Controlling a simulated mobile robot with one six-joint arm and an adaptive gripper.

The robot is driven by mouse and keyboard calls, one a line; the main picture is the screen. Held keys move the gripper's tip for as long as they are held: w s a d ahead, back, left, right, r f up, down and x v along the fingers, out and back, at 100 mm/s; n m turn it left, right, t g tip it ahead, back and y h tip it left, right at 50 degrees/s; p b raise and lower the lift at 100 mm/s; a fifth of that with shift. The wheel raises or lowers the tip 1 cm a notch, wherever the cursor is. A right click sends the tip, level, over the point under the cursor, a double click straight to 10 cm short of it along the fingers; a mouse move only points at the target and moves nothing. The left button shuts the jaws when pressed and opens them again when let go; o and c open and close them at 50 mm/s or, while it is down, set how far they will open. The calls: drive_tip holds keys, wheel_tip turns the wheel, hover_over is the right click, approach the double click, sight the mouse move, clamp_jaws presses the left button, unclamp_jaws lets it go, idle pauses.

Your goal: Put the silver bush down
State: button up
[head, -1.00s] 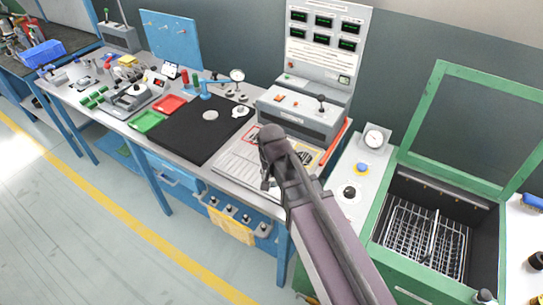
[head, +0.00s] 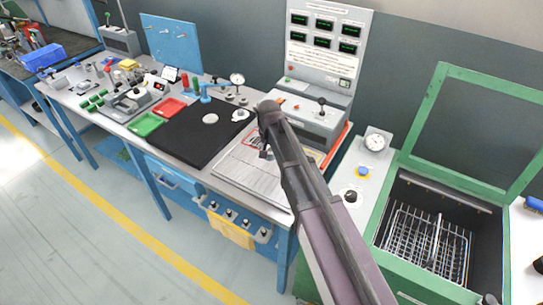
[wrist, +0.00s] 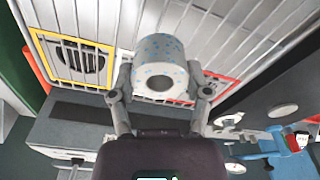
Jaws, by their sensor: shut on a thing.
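The silver bush (wrist: 160,60) is a short pale grey cylinder with bluish speckles and a round bore. In the wrist view it sits between the two fingers of my gripper (wrist: 160,88), which is shut on it. In the head view my gripper (head: 264,152) is over the grey slatted panel (head: 240,178) at the bench's right end, by a red outlined square. The bush is not clear there, hidden by the arm. In the wrist view a red outline (wrist: 215,90) shows behind the bush. I cannot tell how high the bush is above the panel.
A yellow-framed square with a dark round grille (wrist: 85,60) is beside the bush. A control box (head: 305,113) stands behind the panel. A black mat (head: 190,140) lies left, with a dial gauge stand (head: 237,80) behind it. A green-framed open tank (head: 425,235) is at right.

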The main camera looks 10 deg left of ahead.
sight(270, 151)
idle(0.3)
drive_tip(key=shift+w+a, duration=0.2)
drive_tip(key=shift+w, duration=0.45)
wheel_tip(270, 151, down, 4)
drive_tip(key=b, duration=0.3)
drive_tip(key=shift+r+b, duration=0.15)
drive_tip(key=shift+b, duration=0.2)
drive_tip(key=o, duration=1.3)
drive_tip(key=shift+o, duration=0.2)
wheel_tip(270, 151, up, 12)
drive_tip(key=s+p, duration=0.1)
drive_tip(key=p, duration=1.1)
drive_tip(key=shift+s, duration=0.25)
